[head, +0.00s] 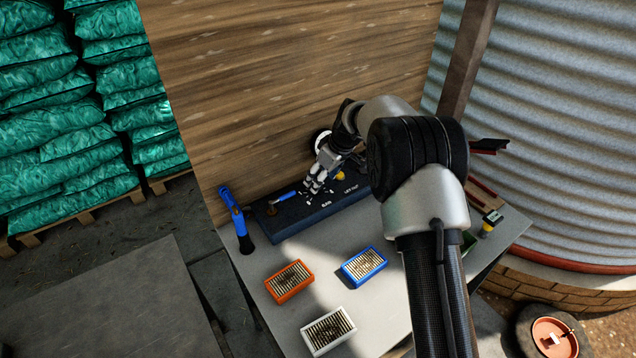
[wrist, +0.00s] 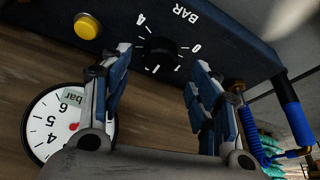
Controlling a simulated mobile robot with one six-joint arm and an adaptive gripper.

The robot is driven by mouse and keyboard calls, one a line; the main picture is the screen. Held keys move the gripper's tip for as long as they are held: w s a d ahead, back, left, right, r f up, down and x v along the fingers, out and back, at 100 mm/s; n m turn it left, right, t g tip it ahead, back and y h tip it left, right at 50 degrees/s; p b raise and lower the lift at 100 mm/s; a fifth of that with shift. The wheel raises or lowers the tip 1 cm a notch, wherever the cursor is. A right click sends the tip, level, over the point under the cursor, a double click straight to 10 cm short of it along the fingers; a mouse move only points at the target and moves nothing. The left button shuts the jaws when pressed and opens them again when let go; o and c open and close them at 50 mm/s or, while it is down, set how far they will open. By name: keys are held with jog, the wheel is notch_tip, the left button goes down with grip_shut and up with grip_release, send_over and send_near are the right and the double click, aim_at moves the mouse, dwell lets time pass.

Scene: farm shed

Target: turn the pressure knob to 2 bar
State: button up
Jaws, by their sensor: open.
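The pressure knob (wrist: 160,48) is a dark round knob on the dark blue panel (wrist: 225,25), under the word BAR. Figures 0, 1 and 4 show around it; I cannot make out where its pointer stands. My gripper (wrist: 160,62) is open, with one finger to each side of the knob in the picture; I see no contact. In the head view my gripper (head: 318,183) is over the panel (head: 310,215) and hides the knob. The white round gauge (wrist: 45,122) is partly hidden behind a finger; its needle reading is unclear.
A yellow button (wrist: 87,26) sits beside the knob. A blue-handled tool (head: 234,215) is left of the panel. Orange (head: 290,281), blue (head: 364,266) and white (head: 328,331) framed filters lie on the bench (head: 400,318) in front. A wooden wall (head: 270,70) rises behind.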

jog(key=v, duration=0.7)
jog(key=shift+r, duration=0.3)
jog(key=shift+s+d, duration=0.1)
jog(key=shift+d, duration=0.05)
jog(key=s+d+r+m+h, duration=0.1)
jog(key=s+d+r+m, duration=0.15)
jog(key=s+r, duration=0.65)
jog(key=s+d+r+m+h, duration=0.1)
jog(key=s+d+r+m, duration=0.15)
jog(key=s+r, duration=0.65)
jog(key=s+d+f+m, duration=0.2)
jog(key=s+d, duration=0.1)
jog(key=s, duration=0.9)
jog(key=s+d+f+m+t+h, duration=0.1)
jog(key=s+d+f+m, duration=0.1)
jog(key=s, duration=1.1)
jog(key=shift+s+d+f+m+t, duration=0.3)
jog(key=shift+d+f+m, duration=0.1)
jog(key=shift+f, duration=0.35)
